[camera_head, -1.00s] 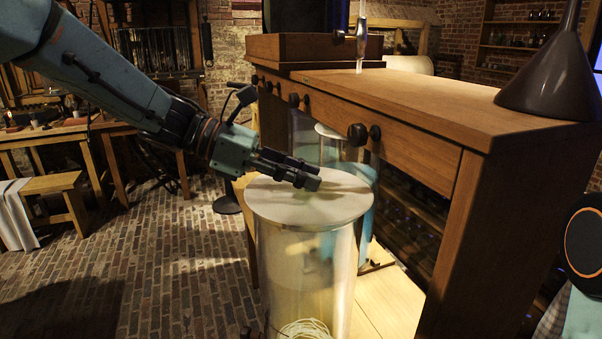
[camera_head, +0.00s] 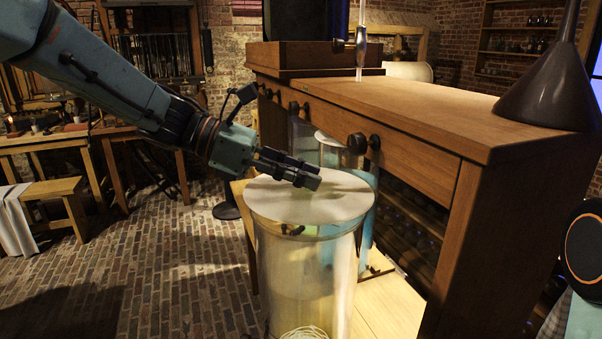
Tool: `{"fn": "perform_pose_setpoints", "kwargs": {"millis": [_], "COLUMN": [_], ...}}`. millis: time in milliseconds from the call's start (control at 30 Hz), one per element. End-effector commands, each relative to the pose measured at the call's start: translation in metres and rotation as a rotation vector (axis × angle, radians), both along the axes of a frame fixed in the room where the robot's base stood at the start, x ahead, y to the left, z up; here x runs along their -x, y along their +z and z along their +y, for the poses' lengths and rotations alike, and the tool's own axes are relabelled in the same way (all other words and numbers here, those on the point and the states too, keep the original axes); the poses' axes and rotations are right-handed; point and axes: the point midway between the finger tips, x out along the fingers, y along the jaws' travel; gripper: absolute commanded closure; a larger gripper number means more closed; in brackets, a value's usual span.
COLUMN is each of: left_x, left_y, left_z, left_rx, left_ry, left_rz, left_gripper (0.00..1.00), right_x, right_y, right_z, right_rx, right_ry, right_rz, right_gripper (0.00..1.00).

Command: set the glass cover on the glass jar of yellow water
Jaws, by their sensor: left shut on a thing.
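The glass cover (camera_head: 290,207) is a pale round disc over the mouth of the front glass jar (camera_head: 305,275). The jar is clear with a faint yellow tint, and a pale coil lies low inside it. My left gripper (camera_head: 308,178) comes in from the left and is shut at the top of the cover, near its middle. The cover looks roughly level and lined up with the jar. I cannot tell whether it touches the rim. A small dark shape shows just under the cover's front edge. My right gripper is not in view.
A bluish glass jar (camera_head: 363,178) stands close behind the front jar. A wooden workbench (camera_head: 450,112) with dark knobs runs along the right and bears a dark funnel (camera_head: 548,92). A low bench (camera_head: 55,190) stands at the left, with open brick floor (camera_head: 165,270) between.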

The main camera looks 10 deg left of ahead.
Motion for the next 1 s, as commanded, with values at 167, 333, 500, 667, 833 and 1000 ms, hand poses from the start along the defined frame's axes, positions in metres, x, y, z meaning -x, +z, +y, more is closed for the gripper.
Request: {"fn": "perform_pose_setpoints", "kwargs": {"millis": [167, 333, 500, 667, 833, 1000], "left_x": [-0.0001, -0.0002, -0.0002, -0.0002, -0.0001, -0.0001], "left_y": [0.0006, 0.0004, 0.0, -0.0001, 0.0004, 0.0007], "left_z": [0.0, 0.0, 0.0, 0.0001, 0.0001, 0.0001], "left_rx": [0.001, 0.002, 0.002, 0.002, 0.001, 0.002], "left_ry": [0.0, 0.001, 0.001, 0.001, 0.0, 0.001], "left_rz": [-0.001, -0.002, -0.002, -0.002, -0.001, -0.002], "left_gripper": [1.0, 1.0, 1.0, 1.0, 1.0, 1.0], "right_x": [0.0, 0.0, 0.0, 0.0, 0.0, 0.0], "right_y": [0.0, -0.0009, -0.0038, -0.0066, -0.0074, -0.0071], "right_z": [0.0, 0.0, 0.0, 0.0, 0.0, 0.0], "right_rx": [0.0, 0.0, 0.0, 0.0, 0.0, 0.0], "right_ry": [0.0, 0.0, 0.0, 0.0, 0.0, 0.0], "right_rz": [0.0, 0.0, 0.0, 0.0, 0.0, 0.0], "right_gripper": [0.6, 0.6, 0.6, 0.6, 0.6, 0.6]}}
